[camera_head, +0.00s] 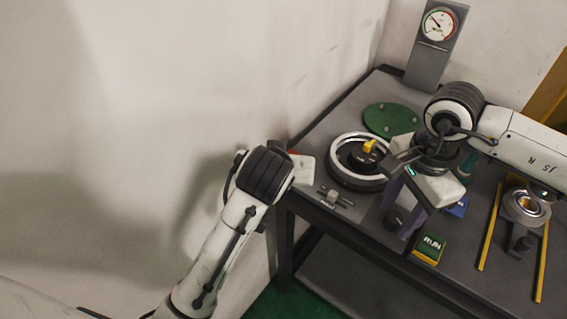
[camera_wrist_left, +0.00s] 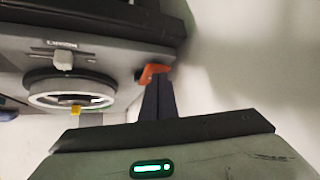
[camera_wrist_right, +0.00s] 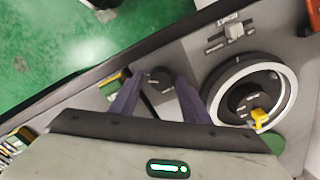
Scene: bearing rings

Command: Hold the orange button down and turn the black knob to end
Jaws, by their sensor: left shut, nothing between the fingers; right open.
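The orange button (camera_wrist_left: 156,72) is at the table's left end in the left wrist view; its lower part is behind the fingertips of my left gripper (camera_wrist_left: 162,84). The fingers are shut with nothing between them and appear at the button; I cannot tell whether they press it. In the head view, a bit of orange (camera_head: 291,152) shows beside my left wrist. The black knob (camera_wrist_right: 157,80) stands on the tabletop near the front edge, also seen in the head view (camera_head: 394,218). My right gripper (camera_wrist_right: 160,76) is open, pointing down, with a finger on each side of the knob.
A wheel with a pale rim (camera_head: 334,160) and yellow piece stands left of my right gripper. A slider (camera_head: 333,197), a green RUN block (camera_head: 430,247), a blue block (camera_head: 460,207), yellow rails (camera_head: 491,228) and a gauge (camera_head: 438,25) surround the work area.

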